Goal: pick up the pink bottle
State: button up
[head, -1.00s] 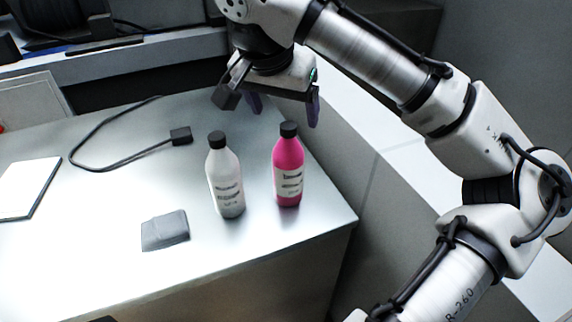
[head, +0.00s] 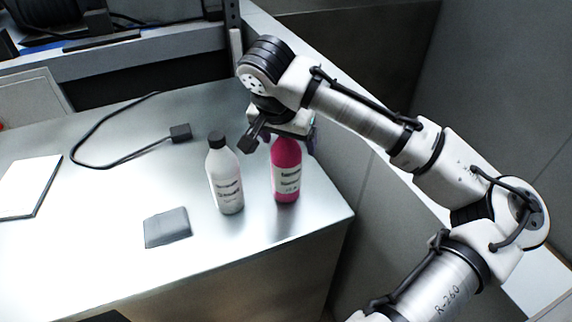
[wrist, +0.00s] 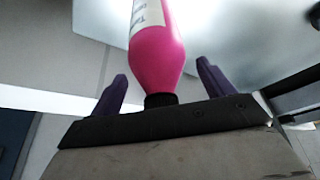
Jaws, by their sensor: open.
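The pink bottle (head: 286,174) stands upright near the right edge of the metal table in the head view. It has a white label, and its cap is hidden behind my gripper there. My gripper (head: 283,141) is over the bottle's top, pointing down. In the wrist view the purple fingers of my gripper (wrist: 163,88) are apart, one on each side of the pink bottle (wrist: 157,62). Its black cap is close to the palm between them. Neither finger visibly touches the bottle.
A white bottle with a black cap (head: 225,180) stands just left of the pink one. A grey cloth-like item (head: 167,228), a black cable with a plug (head: 181,132) and a white pad (head: 28,187) lie on the table (head: 110,215). A grey wall is close on the right.

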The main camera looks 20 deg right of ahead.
jog(key=shift+c, duration=0.3)
grip_shut()
jog(key=shift+r, duration=0.15)
